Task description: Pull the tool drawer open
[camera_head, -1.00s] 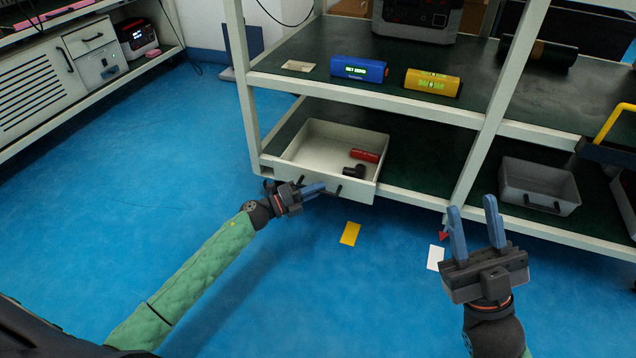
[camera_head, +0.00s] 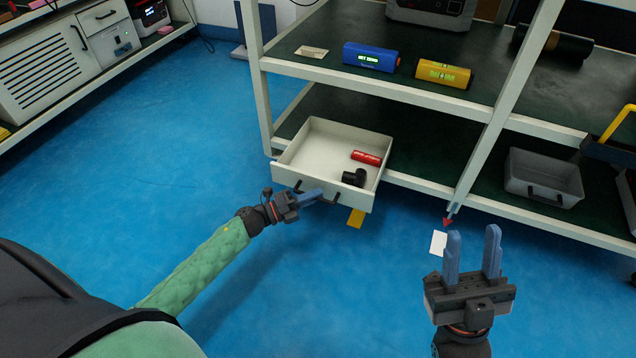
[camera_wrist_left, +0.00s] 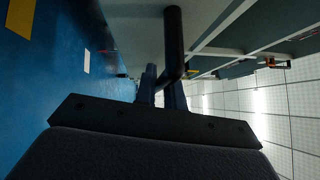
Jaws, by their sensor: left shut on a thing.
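The tool drawer (camera_head: 318,190) is a pale box standing out from the lower shelf of the rack, its inside in view. A red cylinder (camera_head: 366,157) and a black tool (camera_head: 353,177) lie in it. My left gripper (camera_head: 312,195) is at the drawer's front. In the left wrist view its blue fingers (camera_wrist_left: 162,88) are closed about the dark bar handle (camera_wrist_left: 174,45). My right gripper (camera_head: 472,256) is open and empty over the floor, in front of the rack.
A grey bin (camera_head: 541,180) sits on the lower shelf to the right. A blue device (camera_head: 369,57) and a yellow device (camera_head: 443,74) lie on the upper shelf. A yellow floor card (camera_head: 356,217) and a white one (camera_head: 438,243) lie in front. The blue floor (camera_head: 110,180) is clear at left.

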